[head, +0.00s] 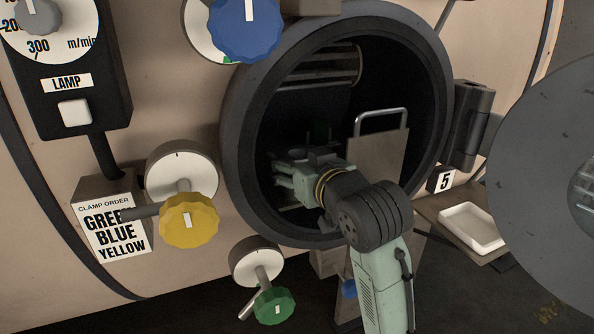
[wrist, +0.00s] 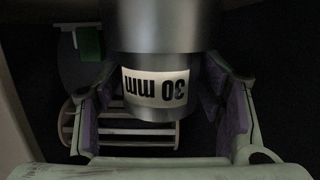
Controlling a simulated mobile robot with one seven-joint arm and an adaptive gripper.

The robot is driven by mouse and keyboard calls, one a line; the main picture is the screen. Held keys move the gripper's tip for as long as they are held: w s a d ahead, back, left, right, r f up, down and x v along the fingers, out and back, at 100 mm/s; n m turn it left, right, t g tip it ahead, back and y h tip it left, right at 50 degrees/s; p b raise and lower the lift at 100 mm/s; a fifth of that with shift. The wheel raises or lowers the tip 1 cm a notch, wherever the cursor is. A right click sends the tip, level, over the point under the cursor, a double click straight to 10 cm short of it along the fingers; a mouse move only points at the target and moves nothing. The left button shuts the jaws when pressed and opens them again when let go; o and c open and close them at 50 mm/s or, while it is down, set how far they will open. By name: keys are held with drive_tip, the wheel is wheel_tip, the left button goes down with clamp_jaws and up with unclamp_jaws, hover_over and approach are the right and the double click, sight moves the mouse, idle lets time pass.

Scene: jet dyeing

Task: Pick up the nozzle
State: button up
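The nozzle (wrist: 160,88) is a grey metal cylinder with a white "30 mm" label that reads upside down in the wrist view. It comes down from the top of that view, between the two purple-padded fingers of my gripper (wrist: 160,108). The fingers are spread, with a dark gap between the left pad and the nozzle. The right finger is close to the nozzle; whether it touches cannot be told. In the head view my gripper (head: 284,182) is inside the dark round opening, and I cannot make out the nozzle there.
The thick round rim (head: 236,130) surrounds my arm. A plate with a metal handle (head: 381,113) stands right of my gripper. A slatted rack (wrist: 125,132) lies beyond the nozzle. The open round door (head: 530,150) is at right, above a white tray (head: 472,228). Yellow (head: 189,220) and green (head: 274,306) knobs protrude left.

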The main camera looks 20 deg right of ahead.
drive_tip(key=c, duration=1.3)
drive_tip(key=shift+r, duration=0.1)
